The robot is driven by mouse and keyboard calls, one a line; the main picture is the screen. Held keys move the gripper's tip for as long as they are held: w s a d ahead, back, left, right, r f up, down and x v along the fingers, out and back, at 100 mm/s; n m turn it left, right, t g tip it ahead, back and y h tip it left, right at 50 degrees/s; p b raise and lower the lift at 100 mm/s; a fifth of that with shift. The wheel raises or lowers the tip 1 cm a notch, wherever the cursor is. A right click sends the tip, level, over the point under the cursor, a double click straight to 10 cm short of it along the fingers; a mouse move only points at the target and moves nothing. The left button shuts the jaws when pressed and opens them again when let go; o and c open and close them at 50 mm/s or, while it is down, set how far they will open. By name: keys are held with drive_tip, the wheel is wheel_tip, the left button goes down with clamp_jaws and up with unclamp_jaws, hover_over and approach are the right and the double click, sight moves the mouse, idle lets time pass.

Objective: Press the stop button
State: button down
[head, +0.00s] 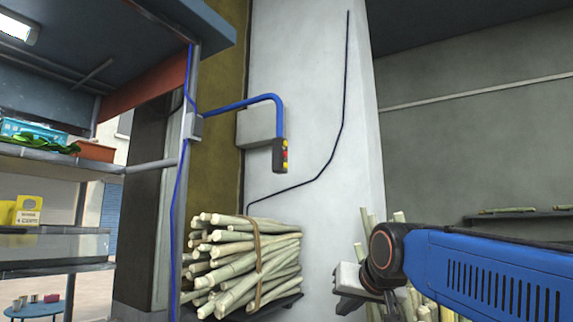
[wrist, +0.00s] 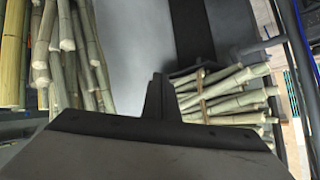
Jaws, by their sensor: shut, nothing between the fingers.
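A small dark control box (head: 280,156) hangs from the end of a bent blue pipe in the middle of the head view. Its right side carries small yellow and red buttons; the red button (head: 285,154) is near the middle, and any labels are too small to read. My gripper is at the lower right of the head view, below and to the right of the box and apart from it. In the wrist view the fingers of my gripper (wrist: 158,90) are together with nothing between them. The control box is not visible in the wrist view.
A tied bundle of cane (head: 245,262) rests on a dark rack below the box. More cane stands upright close to my gripper. A pale pillar (head: 310,110) rises behind the box. Shelves (head: 60,155) stand at left. Space before the box looks clear.

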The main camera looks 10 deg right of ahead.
sight(286, 154)
drive_tip(key=w+r+m+t, duration=0.1)
drive_tip(key=w+r, duration=0.4)
drive_tip(key=r, duration=0.8)
drive_tip(key=w+d+r+m+t, duration=0.1)
drive_tip(key=w+r+t, duration=0.3)
drive_tip(key=r, duration=1)
drive_tip(key=w+r+m+t, duration=0.2)
drive_tip(key=w+r, duration=0.5)
drive_tip(key=r, duration=0.6)
drive_tip(key=shift+w+d+r+t, duration=0.3)
drive_tip(key=shift+d+r+t, duration=0.1)
drive_tip(key=shift+t, duration=0.3)
drive_tip(key=shift+w, duration=0.1)
drive_tip(key=w+a, duration=0.6)
drive_tip(key=shift+w+a, duration=0.2)
drive_tip(key=shift+a, duration=0.1)
drive_tip(key=shift+w+a, duration=0.1)
